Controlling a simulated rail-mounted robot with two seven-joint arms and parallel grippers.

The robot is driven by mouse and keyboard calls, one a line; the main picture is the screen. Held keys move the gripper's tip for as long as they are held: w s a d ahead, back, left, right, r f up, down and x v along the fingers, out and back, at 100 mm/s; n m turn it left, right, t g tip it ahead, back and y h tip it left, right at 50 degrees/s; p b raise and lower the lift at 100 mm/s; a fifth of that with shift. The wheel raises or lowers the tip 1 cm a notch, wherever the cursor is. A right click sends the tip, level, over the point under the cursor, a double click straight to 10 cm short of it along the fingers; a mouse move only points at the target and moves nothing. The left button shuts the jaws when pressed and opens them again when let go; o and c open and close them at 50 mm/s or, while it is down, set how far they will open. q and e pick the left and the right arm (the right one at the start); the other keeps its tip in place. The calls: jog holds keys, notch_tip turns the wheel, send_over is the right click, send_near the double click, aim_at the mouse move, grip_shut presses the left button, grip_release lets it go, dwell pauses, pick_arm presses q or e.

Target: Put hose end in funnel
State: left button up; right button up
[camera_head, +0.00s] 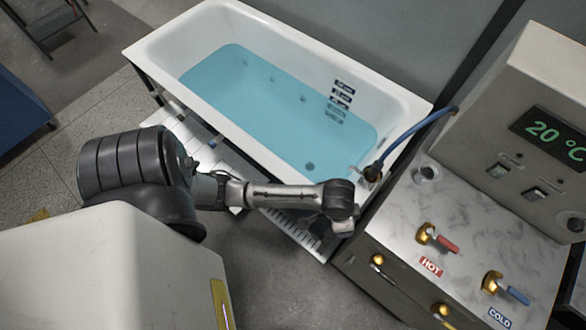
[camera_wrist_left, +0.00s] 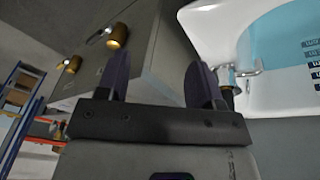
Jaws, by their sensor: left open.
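In the head view, a blue hose (camera_head: 418,127) arches from the control panel's side to the tub's near right corner. Its dark, brass-coloured end (camera_head: 373,171) hangs at the tub rim. A small round metal cup (camera_head: 426,173), possibly the funnel, is set in the marbled counter to the right of the hose end. My left gripper (camera_head: 341,222) is below and left of the hose end, apart from it, beside the tub corner. In the left wrist view my left gripper (camera_wrist_left: 160,82) is open, with nothing visible between its fingers. My right gripper is not in view.
The white bathtub (camera_head: 207,22) holds blue water. The marbled counter (camera_head: 465,210) carries a red HOT lever (camera_head: 440,241) and a blue COLD lever (camera_head: 508,290). The panel display (camera_head: 552,134) reads 20 °C. A slatted white step (camera_head: 212,150) runs along the tub's near side.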

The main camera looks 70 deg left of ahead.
pick_arm(q)
jog(key=s+a+r+t+y, duration=0.1)
jog(key=s+a+r, duration=0.1)
jog(key=s, duration=1.2)
jog(key=shift+r, duration=0.5)
